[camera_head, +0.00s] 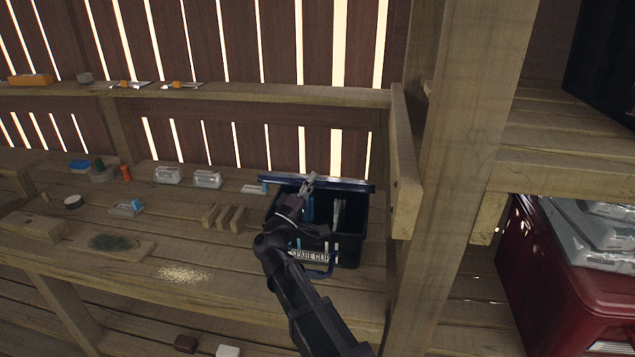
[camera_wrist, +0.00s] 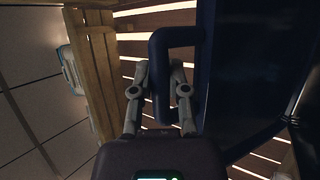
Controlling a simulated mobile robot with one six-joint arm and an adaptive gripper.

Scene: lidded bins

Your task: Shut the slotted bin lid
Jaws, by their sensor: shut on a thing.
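A dark blue bin (camera_head: 350,235) with a "SPARE CLIP" label stands on the wooden shelf. Its lid (camera_head: 345,185) is open, raised at the back, and shows nearly edge-on. Blue and pale upright items show inside the bin. My gripper (camera_head: 309,181) is at the lid, above the bin. In the wrist view, my gripper (camera_wrist: 158,85) is shut on the lid's dark blue handle (camera_wrist: 160,50), with the lid's dark panel (camera_wrist: 245,70) to its right. My arm hides part of the bin's front left. I cannot make out any slot in the lid.
A wooden post (camera_head: 450,140) stands close right of the bin. Small wooden blocks (camera_head: 223,217) lie just left of it. White packs (camera_head: 207,179) and other small items lie farther left. A red bin (camera_head: 540,265) stands at the right. A slatted wall is behind.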

